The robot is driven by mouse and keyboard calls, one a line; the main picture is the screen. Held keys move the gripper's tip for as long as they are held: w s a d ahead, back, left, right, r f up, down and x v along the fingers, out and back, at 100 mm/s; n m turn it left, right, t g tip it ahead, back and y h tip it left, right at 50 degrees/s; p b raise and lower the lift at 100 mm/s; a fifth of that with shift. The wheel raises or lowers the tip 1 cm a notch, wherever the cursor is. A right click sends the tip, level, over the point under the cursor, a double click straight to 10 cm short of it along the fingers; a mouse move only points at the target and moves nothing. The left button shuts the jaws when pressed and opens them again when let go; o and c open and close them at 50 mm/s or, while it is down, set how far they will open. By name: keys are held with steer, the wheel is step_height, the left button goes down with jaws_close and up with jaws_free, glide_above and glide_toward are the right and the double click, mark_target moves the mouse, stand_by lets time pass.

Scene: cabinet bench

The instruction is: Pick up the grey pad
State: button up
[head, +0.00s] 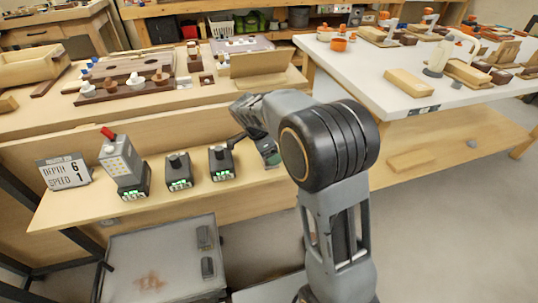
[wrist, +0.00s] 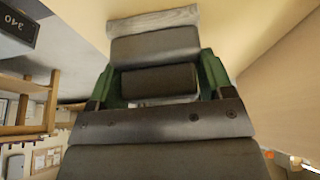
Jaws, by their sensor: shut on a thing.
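My gripper (head: 268,155) reaches down by the right end of the bench's lower shelf, partly hidden behind my own arm in the head view. In the wrist view my gripper (wrist: 158,78) has a green finger on each side, shut on a dark grey block, which I take for the grey pad (wrist: 155,47). A pale grey strip shows along the block's far edge; I cannot tell whether it is part of it. The pad is not clearly visible in the head view. I cannot tell whether it touches the shelf.
On the lower shelf (head: 60,213) stand a depth and speed sign (head: 64,172), a tall device with a red top (head: 121,163) and two dark units with green lights (head: 179,171). A grey cart (head: 165,262) stands below. A white table (head: 390,95) is at right.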

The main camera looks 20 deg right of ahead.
steer(key=shift+r, duration=0.45)
steer(key=r, duration=0.1)
steer(key=r+p, duration=0.1)
steer(key=r, duration=0.1)
steer(key=shift+s+a+r+p, duration=0.15)
steer(key=shift+s+r+p, duration=0.05)
steer(key=shift+s+p, duration=0.1)
steer(key=s+a+r+p, duration=0.3)
steer(key=s+a+r, duration=0.3)
steer(key=s, duration=0.5)
step_height(320, 180, up, 3)
steer(key=shift+s+a+f, duration=0.15)
steer(key=shift+s, duration=0.25)
